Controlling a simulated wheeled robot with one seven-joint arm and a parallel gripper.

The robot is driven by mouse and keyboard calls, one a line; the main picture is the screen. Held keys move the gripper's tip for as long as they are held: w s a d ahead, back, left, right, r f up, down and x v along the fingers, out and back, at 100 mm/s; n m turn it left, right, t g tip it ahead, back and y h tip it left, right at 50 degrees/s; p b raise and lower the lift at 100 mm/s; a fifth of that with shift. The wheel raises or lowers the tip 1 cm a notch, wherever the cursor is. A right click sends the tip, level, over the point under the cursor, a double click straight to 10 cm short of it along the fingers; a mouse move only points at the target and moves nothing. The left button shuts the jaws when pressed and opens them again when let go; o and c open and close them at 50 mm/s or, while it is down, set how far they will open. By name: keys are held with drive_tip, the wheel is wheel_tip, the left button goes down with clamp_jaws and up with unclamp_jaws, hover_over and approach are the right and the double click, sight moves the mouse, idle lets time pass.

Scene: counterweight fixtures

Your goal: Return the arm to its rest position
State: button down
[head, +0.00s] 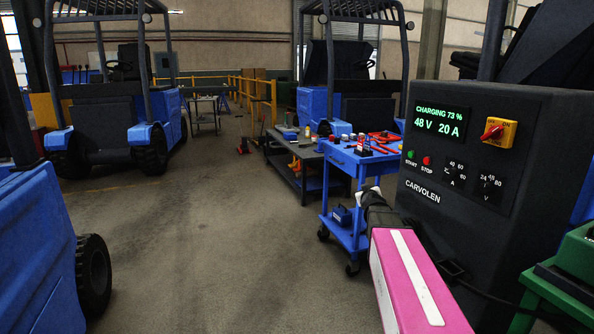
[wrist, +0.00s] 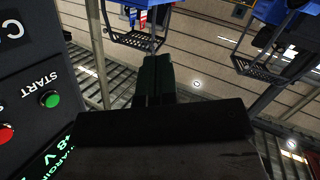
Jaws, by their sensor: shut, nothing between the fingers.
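My arm (head: 412,285), pink with a white stripe, reaches in from the bottom right of the head view. Its dark wrist end and my gripper (head: 371,192) are just left of the dark charger cabinet (head: 455,235). In the wrist view my gripper (wrist: 155,72) has its dark fingers together, with nothing between them. The charger panel shows at the left of the wrist view, with its green START button (wrist: 49,99) and red STOP button (wrist: 5,132). The fingers are apart from the panel. The charger display (head: 437,119) reads "CHARGING 73 %, 48 V, 20 A".
A blue tool cart (head: 345,158) with red tools stands just beyond my gripper. A dark workbench (head: 290,160) is behind it. Blue forklifts stand at the left (head: 105,115) and back. A green stand (head: 550,290) is at lower right. The middle floor (head: 200,230) is clear.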

drive_tip(key=s+a+f+g+y, duration=0.1)
drive_tip(key=s+a+f+g, duration=0.3)
drive_tip(key=s+f, duration=0.35)
drive_tip(key=s+a+f+g+y, duration=0.2)
drive_tip(key=s+a+f+g, duration=0.3)
drive_tip(key=f, duration=0.4)
drive_tip(key=s+f+m+g, duration=0.1)
drive_tip(key=s+f+g, duration=0.2)
drive_tip(key=s, duration=0.5)
drive_tip(key=s+a+f+m+g+h, duration=0.1)
drive_tip(key=s+f+m+g, duration=0.1)
drive_tip(key=s, duration=0.7)
wheel_tip(320, 180, down, 2)
drive_tip(key=shift+s+a+f+g+h, duration=0.25)
drive_tip(key=shift+s+a+g+h, duration=0.05)
drive_tip(key=shift+g, duration=0.6)
